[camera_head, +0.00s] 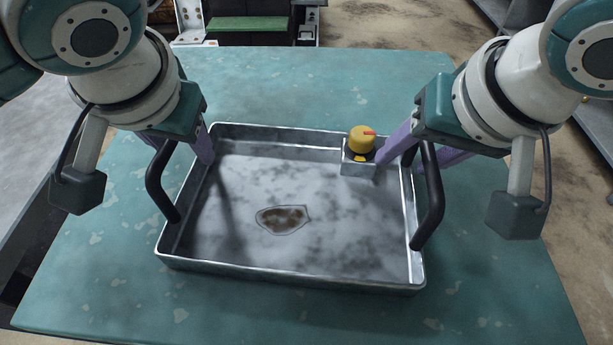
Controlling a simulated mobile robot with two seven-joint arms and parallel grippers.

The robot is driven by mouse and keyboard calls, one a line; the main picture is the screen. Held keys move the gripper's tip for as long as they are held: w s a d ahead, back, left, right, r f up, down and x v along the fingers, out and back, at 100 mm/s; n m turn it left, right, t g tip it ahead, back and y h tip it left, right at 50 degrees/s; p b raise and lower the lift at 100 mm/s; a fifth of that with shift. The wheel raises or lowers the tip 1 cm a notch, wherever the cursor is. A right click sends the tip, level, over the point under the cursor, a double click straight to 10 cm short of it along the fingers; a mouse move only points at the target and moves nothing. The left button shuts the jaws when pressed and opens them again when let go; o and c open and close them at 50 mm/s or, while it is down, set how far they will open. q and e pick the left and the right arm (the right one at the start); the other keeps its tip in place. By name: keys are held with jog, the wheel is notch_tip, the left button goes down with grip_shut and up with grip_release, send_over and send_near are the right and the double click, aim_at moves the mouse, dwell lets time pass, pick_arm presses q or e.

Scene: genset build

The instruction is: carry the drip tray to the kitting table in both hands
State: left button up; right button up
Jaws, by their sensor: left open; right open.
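The drip tray (290,277) is a shallow grey metal pan lying flat on the teal table top (490,285). It has a black bar handle at its left end (160,180) and another at its right end (433,195). My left gripper (180,148) is open at the left handle's far part, one purple finger on the tray's inner side, the other mostly hidden behind the handle. My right gripper (418,155) is open, with its purple fingers on either side of the right handle's far part. I cannot tell whether either touches.
A small grey box with a yellow knob and red mark (360,150) sits in the tray's far right corner. A brown stain (283,219) marks the tray floor. A green-topped object (250,24) stands beyond the table. The table top around the tray is clear.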

pick_arm(q)
jog(key=shift+c, duration=0.3)
pick_arm(e)
jog(key=shift+c, duration=0.3)
pick_arm(q)
grip_shut()
pick_arm(e)
grip_shut()
dwell(0.5)
